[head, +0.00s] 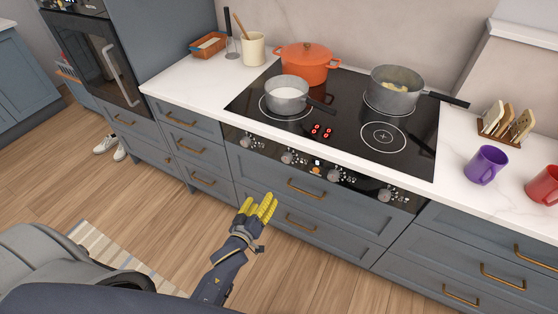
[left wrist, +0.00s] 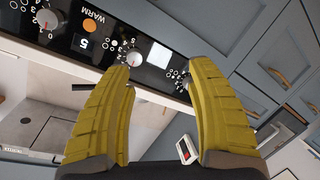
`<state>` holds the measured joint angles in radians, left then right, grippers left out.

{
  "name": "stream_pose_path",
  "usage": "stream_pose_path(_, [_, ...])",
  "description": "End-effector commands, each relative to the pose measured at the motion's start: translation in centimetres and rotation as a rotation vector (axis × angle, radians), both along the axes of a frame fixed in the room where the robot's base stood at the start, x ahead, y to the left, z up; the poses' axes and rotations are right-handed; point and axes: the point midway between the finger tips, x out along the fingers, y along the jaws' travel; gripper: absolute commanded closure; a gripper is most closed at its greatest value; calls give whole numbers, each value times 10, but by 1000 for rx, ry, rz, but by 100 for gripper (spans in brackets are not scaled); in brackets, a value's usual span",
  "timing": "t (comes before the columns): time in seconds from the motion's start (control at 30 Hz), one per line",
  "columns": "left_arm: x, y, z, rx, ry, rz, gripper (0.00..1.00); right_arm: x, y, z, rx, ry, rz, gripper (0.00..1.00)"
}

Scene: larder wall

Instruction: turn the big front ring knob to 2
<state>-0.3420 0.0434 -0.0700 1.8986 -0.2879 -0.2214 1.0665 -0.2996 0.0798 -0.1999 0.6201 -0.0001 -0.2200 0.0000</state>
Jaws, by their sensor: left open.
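A row of grey knobs runs along the black control strip at the stove's front: a far-left knob (head: 247,142), a second knob (head: 288,158), a third knob (head: 334,176) and a far-right knob (head: 385,195). Their ring symbols are too small to tell which is the big front ring's. My left gripper (head: 258,208), with yellow fingers, is open and empty, in front of the drawers and below the strip. In the left wrist view its fingers (left wrist: 160,68) are spread; a knob (left wrist: 133,58) shows near the left fingertip, apparently untouched. My right gripper is not in view.
An orange pot (head: 306,66), a small grey pot (head: 286,98) and a grey pan (head: 394,90) stand on the black hob. A purple mug (head: 487,165) stands right of it. Brass drawer handles (head: 305,189) stick out below the strip.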

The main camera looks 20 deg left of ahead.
Motion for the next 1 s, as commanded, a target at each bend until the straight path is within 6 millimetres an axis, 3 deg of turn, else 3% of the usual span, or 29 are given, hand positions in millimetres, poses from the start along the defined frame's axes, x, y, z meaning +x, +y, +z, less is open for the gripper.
stream_pose_path(0.23, [3, -16, 24, 313, -172, -108, 43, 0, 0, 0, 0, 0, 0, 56])
stream_pose_path(0.57, [12, -21, 34, 410, -218, -129, 43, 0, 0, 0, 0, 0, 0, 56])
stream_pose_path(1.0, [86, -28, 34, 407, -218, -127, 43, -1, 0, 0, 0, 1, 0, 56])
